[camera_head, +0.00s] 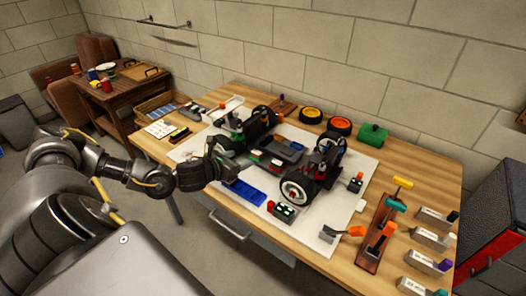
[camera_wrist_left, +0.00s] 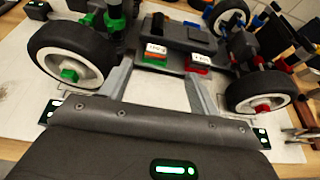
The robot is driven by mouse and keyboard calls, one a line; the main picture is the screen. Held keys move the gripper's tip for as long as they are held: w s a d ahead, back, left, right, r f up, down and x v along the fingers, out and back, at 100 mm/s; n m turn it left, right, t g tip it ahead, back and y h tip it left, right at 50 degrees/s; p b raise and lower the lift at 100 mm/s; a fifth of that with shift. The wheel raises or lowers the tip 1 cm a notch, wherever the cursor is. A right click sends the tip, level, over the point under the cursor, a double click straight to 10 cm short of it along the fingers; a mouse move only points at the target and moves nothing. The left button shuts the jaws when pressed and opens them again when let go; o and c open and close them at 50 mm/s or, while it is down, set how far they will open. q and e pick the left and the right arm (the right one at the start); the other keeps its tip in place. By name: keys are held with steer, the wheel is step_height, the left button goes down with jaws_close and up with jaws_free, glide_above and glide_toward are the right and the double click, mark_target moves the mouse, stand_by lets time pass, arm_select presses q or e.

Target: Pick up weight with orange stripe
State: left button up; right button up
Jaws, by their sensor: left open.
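In the left wrist view a small weight with a white label and an orange stripe (camera_wrist_left: 155,50) lies on the dark racecar chassis. Next to it on the right is a similar block with red (camera_wrist_left: 197,62). My left gripper (camera_wrist_left: 160,80) is open, its two fingers apart and pointing toward these blocks. Nothing is between the fingers. In the head view my left gripper (camera_head: 222,166) is at the near left side of the racecar (camera_head: 285,150); the orange stripe is too small to make out there. My right gripper is out of view.
The car stands on a white mat (camera_head: 345,205) on a wooden table (camera_head: 425,160). A blue tray (camera_head: 245,192) lies in front of it. Loose wheels (camera_head: 311,115) and a green box (camera_head: 372,135) are behind. Tools on a stand (camera_head: 378,245) and several grey boxes (camera_head: 432,238) are at right.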

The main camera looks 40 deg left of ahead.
mark_target(255, 153)
arm_select(q)
steer(key=shift+p+x, duration=0.45)
steer(key=shift+x, duration=0.7)
steer(key=shift+w+a+f, duration=0.15)
steer(key=shift+w+f, duration=0.1)
steer(key=shift+w, duration=0.25)
steer(key=shift+w+a+f, duration=0.15)
steer(key=shift+w+f, duration=0.1)
steer(key=shift+w, duration=0.25)
steer(key=shift+w+d+f, duration=0.1)
steer(key=shift+w, duration=0.2)
steer(key=p+x, duration=0.1)
steer(key=x, duration=0.3)
steer(key=shift+w+f+p, duration=0.2)
steer(key=shift+p, duration=0.15)
steer(key=shift+w+f, duration=0.15)
steer(key=shift+w, duration=0.05)
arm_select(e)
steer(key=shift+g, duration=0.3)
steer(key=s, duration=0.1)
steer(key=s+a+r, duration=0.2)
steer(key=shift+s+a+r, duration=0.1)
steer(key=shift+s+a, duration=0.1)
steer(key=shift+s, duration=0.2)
arm_select(q)
steer(key=shift+c, duration=0.3)
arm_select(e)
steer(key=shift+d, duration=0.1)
